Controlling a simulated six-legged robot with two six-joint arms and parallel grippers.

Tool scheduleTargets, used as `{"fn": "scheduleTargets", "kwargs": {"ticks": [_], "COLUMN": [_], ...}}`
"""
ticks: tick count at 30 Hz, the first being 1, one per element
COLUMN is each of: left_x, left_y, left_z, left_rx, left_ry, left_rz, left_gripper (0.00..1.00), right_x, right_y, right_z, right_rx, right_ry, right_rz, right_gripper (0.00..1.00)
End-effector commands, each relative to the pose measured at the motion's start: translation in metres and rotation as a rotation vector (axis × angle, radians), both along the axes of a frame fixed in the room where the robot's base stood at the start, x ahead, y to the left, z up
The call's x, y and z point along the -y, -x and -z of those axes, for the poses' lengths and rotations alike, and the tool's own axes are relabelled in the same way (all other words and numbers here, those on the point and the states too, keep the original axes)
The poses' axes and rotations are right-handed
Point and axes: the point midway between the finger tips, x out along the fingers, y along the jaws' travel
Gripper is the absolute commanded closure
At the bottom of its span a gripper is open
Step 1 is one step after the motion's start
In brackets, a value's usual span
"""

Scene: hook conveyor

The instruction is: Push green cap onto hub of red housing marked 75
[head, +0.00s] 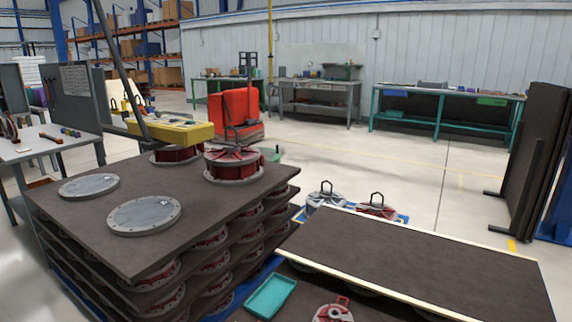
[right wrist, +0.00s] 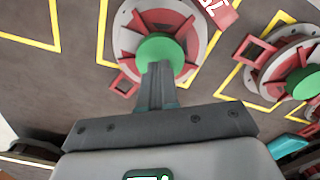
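In the right wrist view, a red housing (right wrist: 187,27) with a pale round flange lies on the dark surface inside a yellow outline. A red tag (right wrist: 217,10) at its upper right carries white characters that look like an upside-down 75. A green cap (right wrist: 158,49) is over the centre of this housing. My right gripper (right wrist: 157,70) has its fingers together, with the tips at the cap's lower edge. Contact and whether the cap is fully seated cannot be told. My left gripper is in neither view.
A second housing (right wrist: 291,62) with a green cap (right wrist: 304,83) lies right of it. In the head view, stacked boards (head: 120,235) holding housings stand left, a brown panel (head: 420,258) lies right, and a teal tray (head: 270,296) sits between.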

Motion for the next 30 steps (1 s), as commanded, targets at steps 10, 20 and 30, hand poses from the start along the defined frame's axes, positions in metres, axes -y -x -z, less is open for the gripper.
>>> {"fn": "scheduleTargets", "kwargs": {"ticks": [10, 20, 30], "left_x": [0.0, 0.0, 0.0], "left_y": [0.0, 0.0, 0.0], "left_z": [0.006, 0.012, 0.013], "left_rx": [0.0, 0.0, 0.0], "left_ry": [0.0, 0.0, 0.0], "left_rz": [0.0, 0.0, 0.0], "left_gripper": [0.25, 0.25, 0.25], "right_x": [0.0, 0.0, 0.0], "right_y": [0.0, 0.0, 0.0], "right_z": [0.006, 0.013, 0.014], "right_rx": [0.0, 0.0, 0.0], "right_ry": [0.0, 0.0, 0.0], "right_rz": [0.0, 0.0, 0.0], "right_gripper": [1.0, 1.0, 1.0]}}
